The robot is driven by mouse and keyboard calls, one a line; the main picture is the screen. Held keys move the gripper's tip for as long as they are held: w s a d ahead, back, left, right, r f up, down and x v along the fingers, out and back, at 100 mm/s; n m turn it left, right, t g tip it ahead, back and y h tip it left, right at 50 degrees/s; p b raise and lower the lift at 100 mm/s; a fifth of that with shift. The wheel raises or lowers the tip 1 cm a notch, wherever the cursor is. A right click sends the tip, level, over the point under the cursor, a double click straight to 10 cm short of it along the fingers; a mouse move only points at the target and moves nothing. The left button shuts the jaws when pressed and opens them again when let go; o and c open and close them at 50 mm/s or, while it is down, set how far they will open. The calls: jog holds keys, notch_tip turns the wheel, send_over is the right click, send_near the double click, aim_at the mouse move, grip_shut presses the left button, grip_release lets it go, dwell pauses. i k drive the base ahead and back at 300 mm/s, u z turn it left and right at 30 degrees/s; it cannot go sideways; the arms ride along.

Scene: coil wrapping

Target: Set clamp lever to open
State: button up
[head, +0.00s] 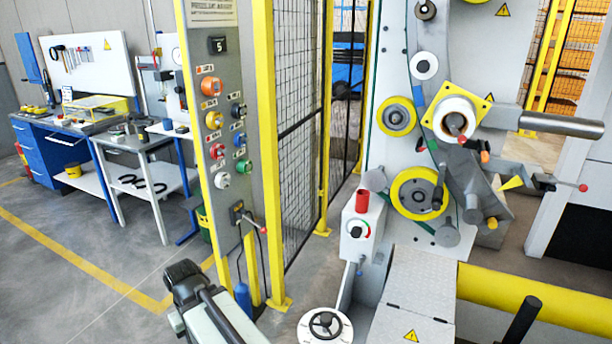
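Several levers with red ball knobs show in the head view, and I cannot tell for sure which one is the clamp lever. One lever (556,181) sticks out to the right from the grey bracket on the machine, its red knob at the right end. Another red-knobbed lever (252,223) sits low on the grey control post. A red ball also shows in front of the yellow square flange (480,104). Part of my arm, dark and light grey, shows at the bottom, left of centre, apart from all levers. No gripper fingers can be made out.
The control post (198,118) with coloured buttons stands left of a yellow-framed mesh fence (302,120). A grey box with a red cap (362,232) and a handwheel (325,323) stand before the machine. A yellow roller (540,298) lies lower right. Open floor is at left.

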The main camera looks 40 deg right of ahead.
aim_at(542, 178)
jog(key=z, duration=2.15)
